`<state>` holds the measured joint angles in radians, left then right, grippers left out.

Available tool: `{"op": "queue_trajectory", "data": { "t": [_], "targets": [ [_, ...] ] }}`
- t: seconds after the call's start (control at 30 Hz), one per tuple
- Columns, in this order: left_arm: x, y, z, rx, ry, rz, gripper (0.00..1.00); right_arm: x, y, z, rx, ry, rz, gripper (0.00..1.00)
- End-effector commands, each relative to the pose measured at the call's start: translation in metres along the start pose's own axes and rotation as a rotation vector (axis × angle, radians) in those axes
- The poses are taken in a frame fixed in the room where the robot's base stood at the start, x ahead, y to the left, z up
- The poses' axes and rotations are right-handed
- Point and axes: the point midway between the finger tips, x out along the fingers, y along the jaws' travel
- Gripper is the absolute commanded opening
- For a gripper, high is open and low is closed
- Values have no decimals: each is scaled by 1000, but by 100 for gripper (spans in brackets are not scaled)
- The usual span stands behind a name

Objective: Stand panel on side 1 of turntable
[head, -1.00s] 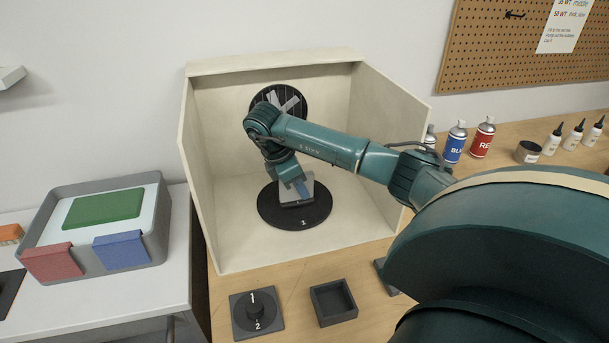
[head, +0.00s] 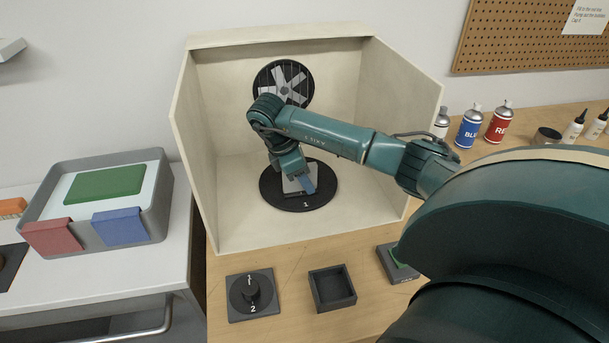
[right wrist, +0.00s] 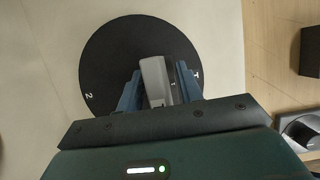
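The round black turntable (head: 325,195) lies on the floor of a pale booth, with its "1" mark toward me in the head view. Its marks 1 and 2 also show in the right wrist view (right wrist: 108,60). A light grey panel (head: 291,185) stands on it near the middle, partly hidden by my right gripper (head: 302,180). In the right wrist view the panel (right wrist: 155,78) is between my two blue fingers (right wrist: 157,84), which look spread, with dark gaps beside it. The panel's lower edge is hidden. My left gripper is not in view.
The booth's walls (head: 195,150) enclose the turntable on the sides and back, with a fan (head: 284,84) behind. In front are a numbered dial (head: 236,303) and an open dark box (head: 320,294). A grey tray with coloured panels (head: 158,205) stands left, spray cans (head: 469,126) right.

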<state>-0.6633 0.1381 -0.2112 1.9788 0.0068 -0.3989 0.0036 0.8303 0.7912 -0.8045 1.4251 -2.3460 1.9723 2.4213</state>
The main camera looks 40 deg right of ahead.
Motion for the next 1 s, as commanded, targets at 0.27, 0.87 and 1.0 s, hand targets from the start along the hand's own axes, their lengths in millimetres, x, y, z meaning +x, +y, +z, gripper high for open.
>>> {"op": "queue_trajectory", "data": {
  "t": [0.27,0.87,1.0],
  "targets": [
    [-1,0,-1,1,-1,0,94,-4,0,1,0,0,1,36],
    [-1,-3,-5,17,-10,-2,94,-100,1,1,1,1,5,36],
    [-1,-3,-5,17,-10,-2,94,-113,1,1,0,1,3,36]
  ]
}}
